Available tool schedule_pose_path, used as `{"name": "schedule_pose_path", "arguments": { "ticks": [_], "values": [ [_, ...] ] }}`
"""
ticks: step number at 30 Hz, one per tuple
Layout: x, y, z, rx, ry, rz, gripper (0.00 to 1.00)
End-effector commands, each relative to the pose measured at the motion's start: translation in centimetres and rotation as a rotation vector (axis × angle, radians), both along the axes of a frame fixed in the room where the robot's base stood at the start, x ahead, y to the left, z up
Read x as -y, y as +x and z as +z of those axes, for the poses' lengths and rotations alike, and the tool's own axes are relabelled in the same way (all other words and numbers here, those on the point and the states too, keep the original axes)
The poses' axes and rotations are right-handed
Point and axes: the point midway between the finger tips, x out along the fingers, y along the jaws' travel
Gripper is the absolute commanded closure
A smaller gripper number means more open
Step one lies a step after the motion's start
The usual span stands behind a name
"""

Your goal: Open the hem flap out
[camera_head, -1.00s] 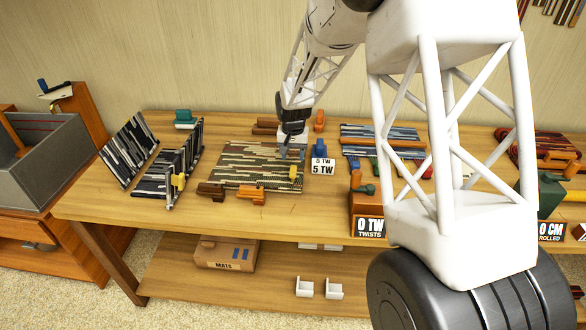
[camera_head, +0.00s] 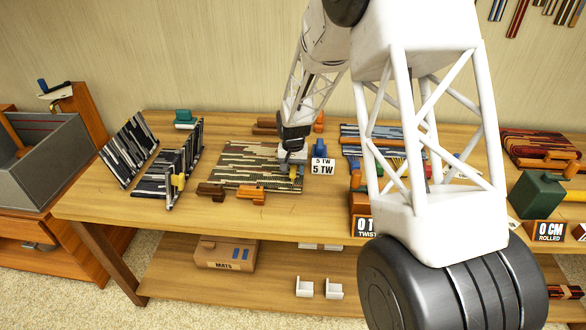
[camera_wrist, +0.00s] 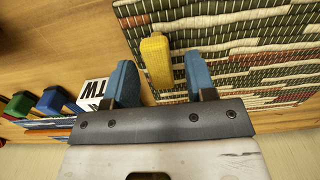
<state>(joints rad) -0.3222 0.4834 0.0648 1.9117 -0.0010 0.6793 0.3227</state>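A woven mat (camera_head: 235,163) with dark, brown and cream stripes lies on the table, left of the middle. It fills the upper right of the wrist view (camera_wrist: 255,45). A yellow tab (camera_wrist: 156,58) stands at the mat's edge; in the head view the tab (camera_head: 294,171) is at the mat's right side, partly covered by my gripper. My gripper (camera_head: 292,160) is low over that edge. In the wrist view its two blue fingers (camera_wrist: 160,66) are apart, one on each side of the tab, with gaps to it. I cannot make out a separate hem flap.
A blue clip and a "5 TW" sign (camera_head: 322,166) stand close right of my gripper. Orange (camera_head: 251,195) and brown (camera_head: 211,192) blocks sit at the mat's front edge. Striped racks (camera_head: 172,170) stand left. Another striped mat (camera_head: 383,136) lies behind right.

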Motion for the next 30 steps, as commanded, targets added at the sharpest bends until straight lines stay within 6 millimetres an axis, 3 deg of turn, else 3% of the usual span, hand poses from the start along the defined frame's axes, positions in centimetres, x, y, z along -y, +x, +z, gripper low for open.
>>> {"name": "schedule_pose_path", "arguments": {
  "ticks": [1,10,30],
  "values": [
    [0.0,0.0,0.0,0.0,0.0,0.0,0.57],
    [-0.01,0.0,0.01,0.0,0.0,0.0,1.0],
    [-0.05,-0.46,0.44,0.067,0.0,0.001,1.0]
  ]
}}
